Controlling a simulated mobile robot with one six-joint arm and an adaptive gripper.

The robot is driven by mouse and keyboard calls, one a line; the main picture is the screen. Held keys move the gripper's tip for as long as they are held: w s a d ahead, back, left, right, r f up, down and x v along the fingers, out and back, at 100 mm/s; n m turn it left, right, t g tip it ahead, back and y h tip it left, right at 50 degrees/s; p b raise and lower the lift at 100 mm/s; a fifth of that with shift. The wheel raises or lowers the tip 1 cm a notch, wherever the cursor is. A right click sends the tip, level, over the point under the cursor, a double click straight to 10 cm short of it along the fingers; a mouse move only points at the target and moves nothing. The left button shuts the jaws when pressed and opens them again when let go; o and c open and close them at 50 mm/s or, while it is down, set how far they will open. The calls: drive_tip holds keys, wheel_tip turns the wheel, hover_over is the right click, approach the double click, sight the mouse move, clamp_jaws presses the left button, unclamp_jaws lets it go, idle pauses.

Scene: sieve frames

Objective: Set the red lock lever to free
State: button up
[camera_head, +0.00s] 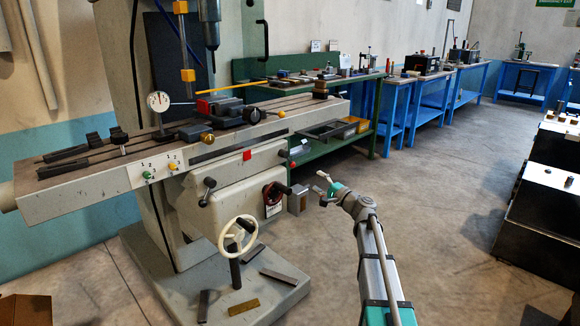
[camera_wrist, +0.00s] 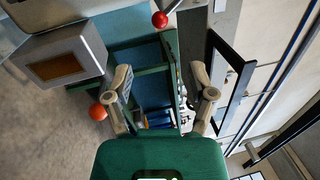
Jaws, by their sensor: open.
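No lock markings are readable.
A grey box (camera_head: 297,200) sits close left of my gripper and also shows in the wrist view (camera_wrist: 70,58). A black crank handle (camera_head: 206,190) and a cream handwheel (camera_head: 238,235) stick out lower left. A green bench (camera_head: 345,142) stands behind.

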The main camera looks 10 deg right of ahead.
sight(293, 164)
drive_tip(key=p+x, duration=0.2)
drive_tip(key=x, duration=1.1)
drive_tip(key=shift+w+a+r, duration=0.1)
clamp_jaws()
drive_tip(key=shift+a, duration=0.5)
drive_tip(key=shift+d, duration=0.65)
